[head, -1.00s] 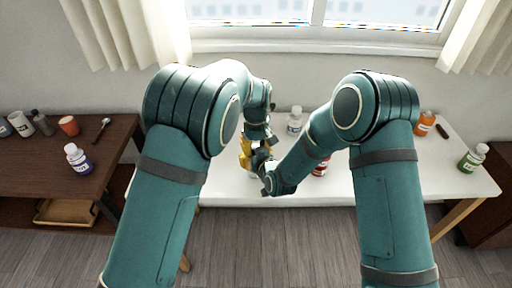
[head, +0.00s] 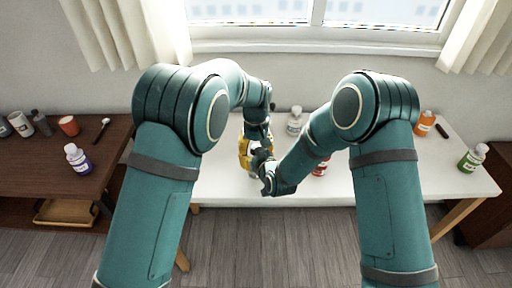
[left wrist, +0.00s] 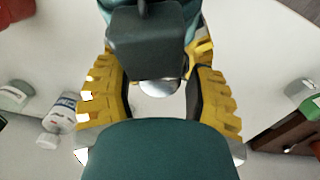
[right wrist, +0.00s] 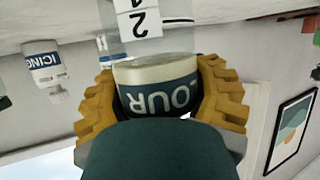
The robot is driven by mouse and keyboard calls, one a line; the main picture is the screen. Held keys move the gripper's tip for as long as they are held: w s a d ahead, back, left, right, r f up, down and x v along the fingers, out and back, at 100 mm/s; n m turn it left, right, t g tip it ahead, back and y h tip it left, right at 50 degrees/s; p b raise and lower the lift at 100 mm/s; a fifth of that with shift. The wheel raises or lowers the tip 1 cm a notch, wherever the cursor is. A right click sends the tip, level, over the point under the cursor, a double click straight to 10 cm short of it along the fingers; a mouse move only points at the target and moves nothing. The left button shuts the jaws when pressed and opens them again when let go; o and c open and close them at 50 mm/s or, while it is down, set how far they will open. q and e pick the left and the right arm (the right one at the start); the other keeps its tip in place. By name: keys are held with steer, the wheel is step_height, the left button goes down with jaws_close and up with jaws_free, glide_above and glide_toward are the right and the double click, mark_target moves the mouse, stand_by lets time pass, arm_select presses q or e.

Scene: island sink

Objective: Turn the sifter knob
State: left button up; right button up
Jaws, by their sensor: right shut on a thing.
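My right gripper is shut on the flour sifter (right wrist: 165,88). In the right wrist view its yellow fingers (right wrist: 160,95) press both sides of a dark band with white letters, partly readable as FLOUR. A cream rim borders the band, and a clear part with number labels lies above it in the picture. In the left wrist view a shiny, rounded metal part (left wrist: 158,88), perhaps the sifter's knob, lies between the yellow fingers of my left gripper (left wrist: 158,98). These fingers are spread, with gaps beside the metal. A dark block of my right gripper hides much of the sifter.
On the white table stand a white bottle (head: 294,121), a red jar (head: 320,167), an orange bottle (head: 425,123) and a green-labelled bottle (head: 473,157). A brown side table (head: 50,175) at left holds cups, a spoon and a blue-labelled bottle (head: 77,158).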

arm_select(q)
steer(key=shift+o, duration=0.5)
steer(key=shift+r, duration=0.25)
step_height(320, 180, up, 12)
steer(key=shift+f, duration=0.2)
